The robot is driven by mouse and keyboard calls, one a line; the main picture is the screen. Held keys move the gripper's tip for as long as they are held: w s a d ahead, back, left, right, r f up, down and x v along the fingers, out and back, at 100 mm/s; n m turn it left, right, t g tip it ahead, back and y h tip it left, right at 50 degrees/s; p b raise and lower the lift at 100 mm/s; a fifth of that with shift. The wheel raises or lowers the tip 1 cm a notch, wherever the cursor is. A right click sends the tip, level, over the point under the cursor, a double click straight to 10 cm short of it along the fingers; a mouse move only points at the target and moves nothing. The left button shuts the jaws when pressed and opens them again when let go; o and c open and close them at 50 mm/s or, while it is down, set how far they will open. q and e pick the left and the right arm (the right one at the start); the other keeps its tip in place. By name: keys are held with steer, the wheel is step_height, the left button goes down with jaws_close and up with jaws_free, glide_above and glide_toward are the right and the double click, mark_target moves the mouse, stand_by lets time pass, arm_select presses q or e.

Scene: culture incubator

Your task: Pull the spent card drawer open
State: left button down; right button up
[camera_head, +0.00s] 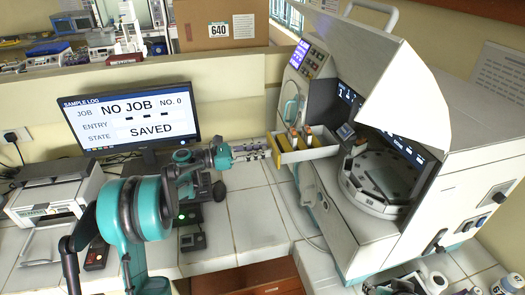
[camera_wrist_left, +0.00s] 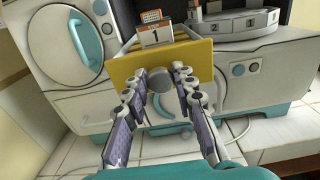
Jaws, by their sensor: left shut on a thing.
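The spent card drawer (camera_head: 312,153) sticks out from the left side of the white incubator, with its yellow inside showing. Small orange and white cards stand in it; one card (camera_wrist_left: 156,34) reads 1 in the left wrist view. In that view the yellow drawer front (camera_wrist_left: 205,55) faces me, with a round grey knob (camera_wrist_left: 158,85) on it. My left gripper (camera_head: 267,149) is at the drawer front, and its two fingers (camera_wrist_left: 160,77) are shut on the knob from both sides. My right gripper is not in view.
The incubator (camera_head: 455,165) stands at the right with its hood raised over a round carousel (camera_head: 380,185). A monitor (camera_head: 130,115) reading NO JOB and a printer (camera_head: 50,200) stand at the left. White tiled counter (camera_head: 250,215) lies bare in front of the drawer.

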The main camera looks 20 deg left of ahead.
arm_select(q)
steer(key=c, duration=1.3)
jaws_free()
steer(key=shift+o, duration=0.2)
steer(key=v, duration=1.2)
steer(key=shift+a, duration=0.1)
